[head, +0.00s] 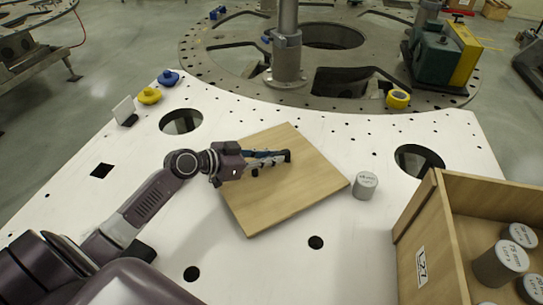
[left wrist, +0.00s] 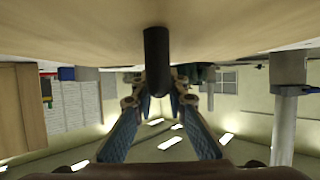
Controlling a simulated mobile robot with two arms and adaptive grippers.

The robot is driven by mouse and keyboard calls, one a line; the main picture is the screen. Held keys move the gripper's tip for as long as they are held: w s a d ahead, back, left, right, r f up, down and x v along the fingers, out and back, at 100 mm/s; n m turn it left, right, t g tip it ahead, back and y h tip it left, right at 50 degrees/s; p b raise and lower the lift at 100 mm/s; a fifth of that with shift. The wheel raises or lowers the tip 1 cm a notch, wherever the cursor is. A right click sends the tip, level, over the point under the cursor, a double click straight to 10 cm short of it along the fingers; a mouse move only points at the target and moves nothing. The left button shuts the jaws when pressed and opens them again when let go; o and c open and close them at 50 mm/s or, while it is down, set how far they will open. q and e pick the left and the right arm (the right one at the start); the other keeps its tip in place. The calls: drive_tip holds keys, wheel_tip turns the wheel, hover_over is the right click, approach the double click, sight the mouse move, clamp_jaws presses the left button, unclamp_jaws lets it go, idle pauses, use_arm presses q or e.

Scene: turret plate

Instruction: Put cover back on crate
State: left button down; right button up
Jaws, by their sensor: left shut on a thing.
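The cover (head: 285,195) is a flat, square wooden board with a dark handle (left wrist: 157,50). It is over the white plate, to the left of the crate (head: 428,240). My left gripper (head: 280,157) reaches across the cover from the left and is shut on the handle. In the left wrist view, its blue-padded fingers (left wrist: 158,95) close around the dark handle, with the pale underside or face of the board filling the top. I cannot tell whether the board touches the plate. The wooden crate is open at the top, at the lower right. My right gripper is not in view.
Several grey cylinders (head: 500,264) stand in the crate. Another grey cylinder (head: 365,186) stands on the white plate (head: 110,215) between cover and crate. A yellow knob (head: 149,96) and a blue knob (head: 168,78) are at the far left. The plate has several holes.

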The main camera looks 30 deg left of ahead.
use_arm(q)
drive_tip(key=shift+r, duration=0.1)
drive_tip(key=c, duration=1.9)
unclamp_jaws()
drive_tip(key=shift+f, duration=0.2)
drive_tip(key=shift+c, duration=0.2)
